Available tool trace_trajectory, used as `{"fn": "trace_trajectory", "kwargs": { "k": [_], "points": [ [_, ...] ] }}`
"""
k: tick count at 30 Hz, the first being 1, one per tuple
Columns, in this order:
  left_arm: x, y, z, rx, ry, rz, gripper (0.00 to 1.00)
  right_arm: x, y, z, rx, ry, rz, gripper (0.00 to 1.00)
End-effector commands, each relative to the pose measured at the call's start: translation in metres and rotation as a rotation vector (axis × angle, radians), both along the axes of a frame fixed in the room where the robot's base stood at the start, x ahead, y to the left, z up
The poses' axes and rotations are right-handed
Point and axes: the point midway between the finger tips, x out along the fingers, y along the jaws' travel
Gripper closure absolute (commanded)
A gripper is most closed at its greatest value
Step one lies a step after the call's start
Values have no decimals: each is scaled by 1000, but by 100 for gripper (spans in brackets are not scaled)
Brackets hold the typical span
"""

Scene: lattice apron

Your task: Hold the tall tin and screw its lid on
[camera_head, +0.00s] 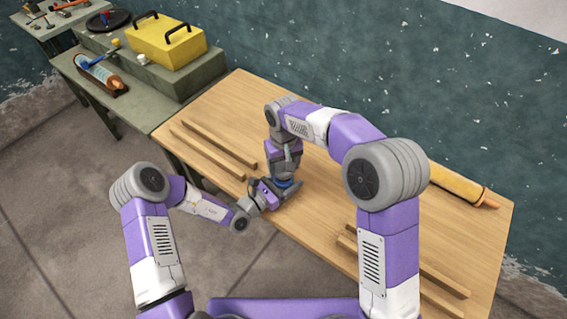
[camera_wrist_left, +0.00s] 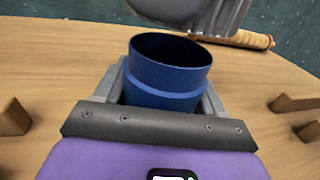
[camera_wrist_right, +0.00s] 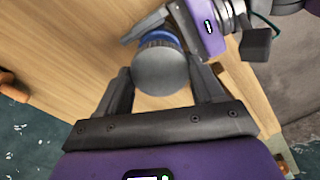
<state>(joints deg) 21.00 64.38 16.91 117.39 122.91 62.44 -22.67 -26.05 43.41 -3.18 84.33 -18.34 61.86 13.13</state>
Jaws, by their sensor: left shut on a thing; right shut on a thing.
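The tall tin (camera_wrist_left: 168,82) is blue and stands upright with its mouth open and dark inside in the left wrist view. My left gripper (camera_wrist_left: 163,92) is shut around its body. In the head view only a little blue of the tin (camera_head: 284,183) shows between the grippers. The lid (camera_wrist_right: 160,72) is a round grey disc with a ribbed rim. My right gripper (camera_wrist_right: 161,80) is shut on it. The lid is above the tin, whose blue rim shows beyond it. In the left wrist view the lid is apart from the mouth.
Wooden strips lie on the table (camera_head: 240,110) at the left (camera_head: 205,155) and right (camera_head: 430,268). An orange-brown roll (camera_head: 460,187) lies along the back right. A yellow toolbox (camera_head: 165,45) stands on a green bench beyond the table's left end.

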Motion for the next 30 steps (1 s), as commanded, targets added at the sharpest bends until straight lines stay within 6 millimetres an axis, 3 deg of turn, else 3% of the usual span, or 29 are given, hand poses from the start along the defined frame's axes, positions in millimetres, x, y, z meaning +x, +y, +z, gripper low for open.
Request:
{"fn": "trace_trajectory", "kwargs": {
  "k": [15,30],
  "points": [
    [0,0,0,-1,-1,0,86,0,0,-17,1,0,0,61],
    [0,0,0,-1,-1,0,86,0,0,-18,1,-1,0,61]
  ]
}}
